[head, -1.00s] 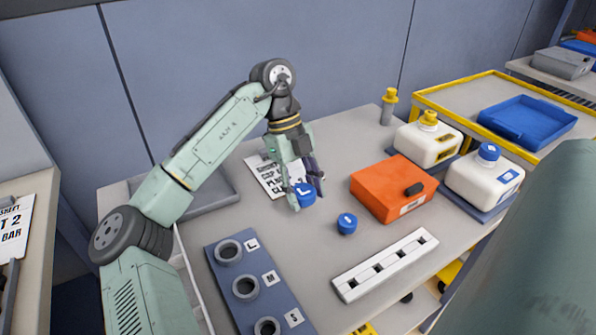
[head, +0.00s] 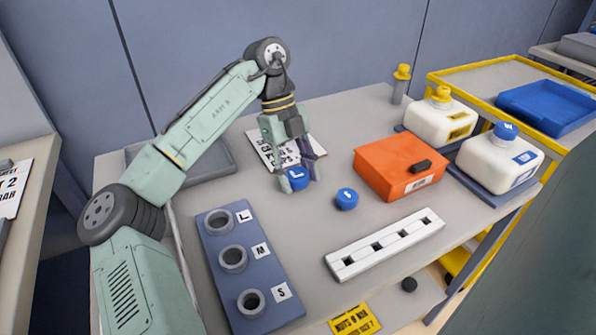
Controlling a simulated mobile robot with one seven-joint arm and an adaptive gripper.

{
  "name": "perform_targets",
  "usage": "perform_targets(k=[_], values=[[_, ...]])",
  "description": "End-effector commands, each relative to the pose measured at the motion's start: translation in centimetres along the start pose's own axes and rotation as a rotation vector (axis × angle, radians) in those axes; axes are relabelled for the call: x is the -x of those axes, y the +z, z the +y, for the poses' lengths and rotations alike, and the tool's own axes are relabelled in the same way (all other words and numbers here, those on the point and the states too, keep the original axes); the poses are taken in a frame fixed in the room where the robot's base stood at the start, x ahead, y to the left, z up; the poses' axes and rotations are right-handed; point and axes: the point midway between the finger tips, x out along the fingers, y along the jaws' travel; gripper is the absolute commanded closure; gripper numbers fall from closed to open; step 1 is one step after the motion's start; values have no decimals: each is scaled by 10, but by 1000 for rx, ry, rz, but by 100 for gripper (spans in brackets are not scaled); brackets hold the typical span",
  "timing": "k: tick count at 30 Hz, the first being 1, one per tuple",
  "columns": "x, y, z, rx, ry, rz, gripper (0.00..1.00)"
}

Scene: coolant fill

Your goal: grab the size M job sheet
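A white sheet with black print (head: 262,146) lies flat on the grey bench, behind my gripper and partly hidden by it. Its print is too small to read, so I cannot tell its size mark. My gripper (head: 299,181) points down in front of the sheet, with its fingertips low over the bench. A blue cap marked L (head: 298,179) is between or just in front of the fingers. I cannot tell whether they press on it. Another sheet with large black print (head: 10,190) shows at the left edge, cut off.
A second blue cap (head: 347,199) stands right of my gripper. A blue rack marked L, M and S (head: 275,268), a white slotted bar (head: 384,246), an orange box (head: 385,160), a grey tray (head: 222,163) and two white jugs (head: 441,122) (head: 501,160) surround it.

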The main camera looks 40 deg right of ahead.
Motion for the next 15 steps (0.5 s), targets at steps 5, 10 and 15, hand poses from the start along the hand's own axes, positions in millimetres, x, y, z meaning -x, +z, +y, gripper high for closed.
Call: perform_targets(k=[5, 10, 15], values=[[0, 0, 0, 0, 0, 0, 43], [0, 0, 0, 0, 0, -1, 37], [0, 0, 0, 0, 0, -1, 37]])
